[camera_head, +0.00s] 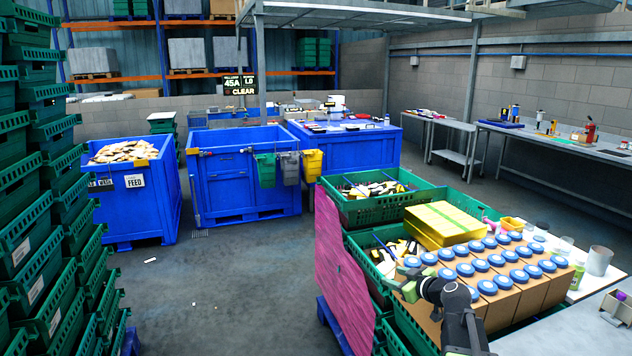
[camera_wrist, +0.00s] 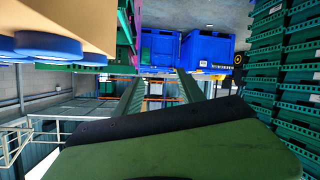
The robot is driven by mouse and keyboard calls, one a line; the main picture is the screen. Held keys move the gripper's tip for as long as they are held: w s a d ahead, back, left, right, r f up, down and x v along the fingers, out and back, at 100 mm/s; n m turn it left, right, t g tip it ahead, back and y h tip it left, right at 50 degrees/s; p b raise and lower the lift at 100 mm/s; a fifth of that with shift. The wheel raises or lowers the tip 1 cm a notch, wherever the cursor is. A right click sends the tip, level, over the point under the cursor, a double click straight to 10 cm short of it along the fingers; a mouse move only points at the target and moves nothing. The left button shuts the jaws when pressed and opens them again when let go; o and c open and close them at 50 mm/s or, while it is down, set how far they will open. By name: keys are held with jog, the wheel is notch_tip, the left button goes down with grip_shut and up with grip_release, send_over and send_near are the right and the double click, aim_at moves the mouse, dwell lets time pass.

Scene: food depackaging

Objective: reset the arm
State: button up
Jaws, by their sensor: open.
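My arm (camera_head: 460,315) rises from the lower right of the head view. My gripper (camera_head: 400,282), with green parts, points left at its end, in front of the boxes with blue-lidded jars. It is open, and I see nothing held in it. In the wrist view a large green shape with a black edge (camera_wrist: 170,150) fills the bottom; it looks like part of my gripper.
Cardboard boxes with blue-lidded jars (camera_head: 510,295) stand close beside my gripper. Green crates (camera_head: 360,212) with packets lie behind it, by a pink sheet (camera_head: 335,270). Blue bins (camera_head: 235,195) stand farther back. Stacked green crates (camera_head: 30,235) line the left. The middle floor (camera_head: 220,290) is mostly clear.

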jog(key=s+a+f+n+g+b, duration=0.1)
jog(key=s+a+f+g+b, duration=0.15)
jog(key=s+a+f, duration=0.4)
jog(key=s+a+f+g+b, duration=0.2)
jog(key=s+a+f+g, duration=0.15)
jog(key=a+f, duration=0.6)
jog(key=s+d+f+m+g+h, duration=0.2)
jog(key=s+d+m+g, duration=0.1)
jog(key=s, duration=0.4)
jog(key=s+d+f+m+g+h, duration=0.3)
jog(key=s+m, duration=0.3)
jog(key=s, duration=0.2)
jog(key=shift+d+g, duration=0.15)
jog(key=shift+g, duration=0.15)
